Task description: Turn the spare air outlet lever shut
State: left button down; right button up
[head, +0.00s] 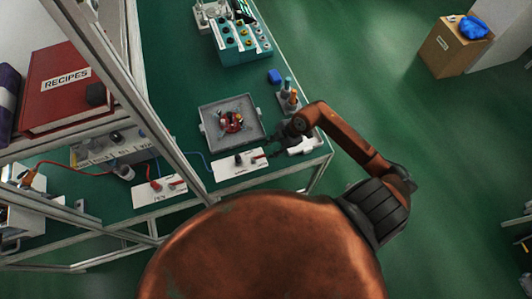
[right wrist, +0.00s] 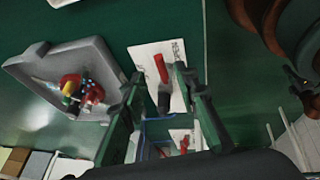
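Two white outlet plates lie at the table's front edge in the head view, a right one (head: 228,172) and a left one (head: 147,196). Each has a red lever, the right one's (head: 258,156) and the left one's (head: 177,183). I cannot read which is labelled spare. My right gripper (head: 274,144) is just beside the right plate's lever. In the right wrist view its fingers (right wrist: 160,82) are apart, with that red lever (right wrist: 161,66) showing between their tips; contact is not visible. The other plate (right wrist: 181,133) shows farther down between the fingers. My left gripper is not in view.
A grey tray (head: 209,125) holding red and yellow parts stands behind the right plate. A metal frame post (head: 160,130) crosses at left, beside the red recipes binder (head: 65,95).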

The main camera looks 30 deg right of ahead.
aim_at(264, 155)
jog(key=shift+x, duration=2.65)
jog(key=shift+a, duration=0.1)
jog(key=shift+c, duration=0.5)
grip_shut()
